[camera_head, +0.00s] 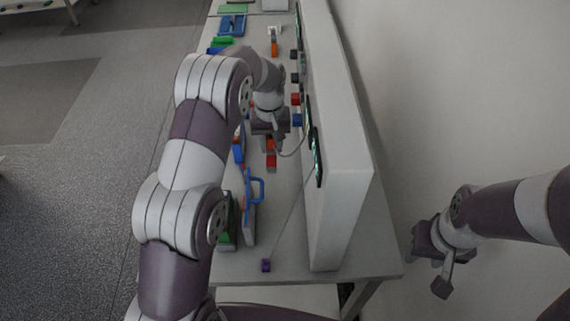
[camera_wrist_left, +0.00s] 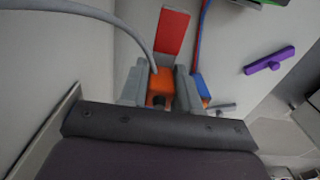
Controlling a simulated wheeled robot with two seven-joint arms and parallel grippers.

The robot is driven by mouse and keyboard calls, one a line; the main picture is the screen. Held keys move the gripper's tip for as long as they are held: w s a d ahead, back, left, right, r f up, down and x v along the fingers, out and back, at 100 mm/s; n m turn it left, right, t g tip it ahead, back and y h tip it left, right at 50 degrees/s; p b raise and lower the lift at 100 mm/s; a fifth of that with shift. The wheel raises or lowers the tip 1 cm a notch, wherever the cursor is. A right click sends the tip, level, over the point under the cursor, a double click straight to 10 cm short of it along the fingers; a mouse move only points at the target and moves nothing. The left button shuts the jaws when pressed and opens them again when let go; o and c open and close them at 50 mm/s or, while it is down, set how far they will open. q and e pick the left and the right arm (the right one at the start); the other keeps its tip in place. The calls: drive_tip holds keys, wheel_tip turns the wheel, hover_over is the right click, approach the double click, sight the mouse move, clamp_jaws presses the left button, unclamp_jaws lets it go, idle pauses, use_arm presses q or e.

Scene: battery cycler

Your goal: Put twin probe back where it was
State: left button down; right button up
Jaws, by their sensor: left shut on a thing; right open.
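My left gripper (camera_wrist_left: 161,88) is shut on an orange block (camera_wrist_left: 162,80) with a thick grey cable. The block also shows under the gripper in the head view (camera_head: 270,145). A flat red piece (camera_wrist_left: 172,32) lies just beyond the block; in the head view it is just below it (camera_head: 271,161). A blue block (camera_wrist_left: 201,86) with red and blue wires lies beside the right finger in the wrist view. The frames do not make clear which cabled thing is the twin probe. My right gripper (camera_head: 432,262) is open and empty, right of the table.
A long white cabinet (camera_head: 345,185) with dark screens and coloured knobs stands along the table (camera_head: 285,215). A blue-handled thing (camera_head: 254,190) and a green one (camera_head: 227,225) lie near the left edge. A purple piece (camera_head: 266,266) lies near the front edge.

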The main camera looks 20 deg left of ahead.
use_arm(q)
drive_tip(key=f, duration=0.2)
drive_tip(key=d+f+p, duration=0.1)
drive_tip(key=f, duration=0.1)
drive_tip(key=d+f+p, duration=0.1)
drive_tip(key=f, duration=0.2)
drive_tip(key=shift+w+d, duration=0.2)
drive_tip(key=shift+w, duration=0.2)
wheel_tip(320, 180, down, 4)
drive_tip(key=shift+r+p, duration=0.2)
drive_tip(key=shift+p, duration=1.05)
drive_tip(key=shift+d+f, duration=0.15)
drive_tip(key=shift+f, duration=0.2)
drive_tip(key=shift+f+b, duration=0.35)
drive_tip(key=c, duration=0.8)
unclamp_jaws()
